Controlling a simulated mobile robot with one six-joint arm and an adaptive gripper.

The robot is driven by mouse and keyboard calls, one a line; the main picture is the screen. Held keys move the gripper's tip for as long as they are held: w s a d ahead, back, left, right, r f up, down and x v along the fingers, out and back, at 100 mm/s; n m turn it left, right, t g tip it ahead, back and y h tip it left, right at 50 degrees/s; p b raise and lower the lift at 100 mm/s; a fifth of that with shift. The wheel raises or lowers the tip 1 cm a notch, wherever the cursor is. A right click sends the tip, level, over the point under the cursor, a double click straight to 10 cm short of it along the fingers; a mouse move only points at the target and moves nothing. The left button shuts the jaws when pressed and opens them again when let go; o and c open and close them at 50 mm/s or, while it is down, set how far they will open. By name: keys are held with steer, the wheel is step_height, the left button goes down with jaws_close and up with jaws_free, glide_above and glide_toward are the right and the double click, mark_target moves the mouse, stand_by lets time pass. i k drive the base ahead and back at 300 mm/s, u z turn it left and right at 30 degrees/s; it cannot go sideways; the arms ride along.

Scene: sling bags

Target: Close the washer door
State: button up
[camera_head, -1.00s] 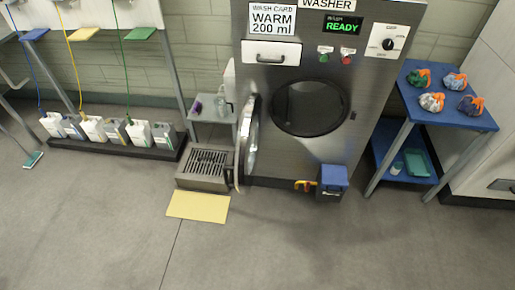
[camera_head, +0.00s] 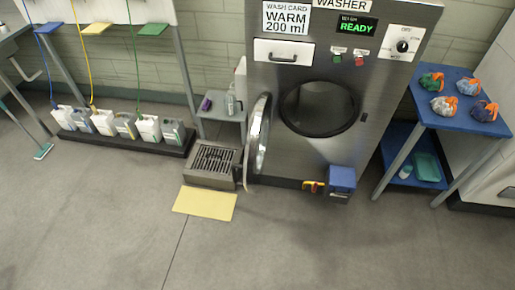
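The washer (camera_head: 290,150) is a grey metal machine standing against the back wall. Its round opening (camera_head: 320,108) has a dark rim and is uncovered. The washer door (camera_head: 258,138) stands swung open to the left of the opening and shows nearly edge-on. The washer's display (camera_head: 356,25) reads READY in green. A card above the drawer reads WARM 200 ml. My gripper is not in view.
A metal floor grate (camera_head: 213,161) and a yellow mat (camera_head: 205,203) lie by the open door. A small grey side table (camera_head: 222,106) stands behind it. A blue box (camera_head: 341,181) sits at the washer's lower right. A blue table (camera_head: 462,118) holds several tied bags. The front floor is clear.

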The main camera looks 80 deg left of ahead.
mark_target(259, 133)
steer(key=k, duration=1.8)
steer(key=u, duration=2.25)
steer(key=i, duration=0.55)
steer(key=z, duration=0.35)
